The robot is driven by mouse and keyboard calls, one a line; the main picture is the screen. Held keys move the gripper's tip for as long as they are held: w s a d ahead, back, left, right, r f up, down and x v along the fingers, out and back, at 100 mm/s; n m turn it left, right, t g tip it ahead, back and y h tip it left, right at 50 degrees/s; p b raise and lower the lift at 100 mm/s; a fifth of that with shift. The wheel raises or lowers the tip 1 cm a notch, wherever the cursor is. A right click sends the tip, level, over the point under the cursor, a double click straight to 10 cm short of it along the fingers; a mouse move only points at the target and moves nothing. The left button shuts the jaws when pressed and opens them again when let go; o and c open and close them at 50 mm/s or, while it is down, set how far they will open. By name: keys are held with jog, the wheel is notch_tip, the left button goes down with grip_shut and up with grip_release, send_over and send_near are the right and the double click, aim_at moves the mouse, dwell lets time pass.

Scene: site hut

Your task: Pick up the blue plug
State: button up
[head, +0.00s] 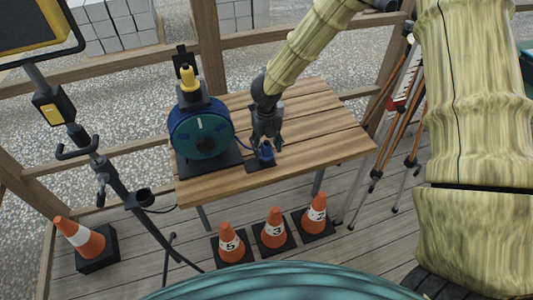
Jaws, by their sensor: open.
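The blue plug (267,150) is small and sits at the front of the wooden table, over a dark plate (261,166). A blue cable runs toward it from the teal and blue cable reel (201,132) on its left. My gripper (265,139) points down over the plug from above, open, with its fingers at or around the plug's upper part. My gripper hides part of the plug. I cannot tell whether the fingers touch it.
The wooden table (320,137) is clear right of the plug. A yellow-topped item (189,77) stands behind the reel. Orange numbered cones (274,230) stand on the floor in front. A dark stand (110,176) is at left, tripod legs (398,140) at right.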

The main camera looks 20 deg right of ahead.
jog(key=shift+c, duration=0.4)
jog(key=c, duration=1.1)
jog(key=shift+c, duration=0.2)
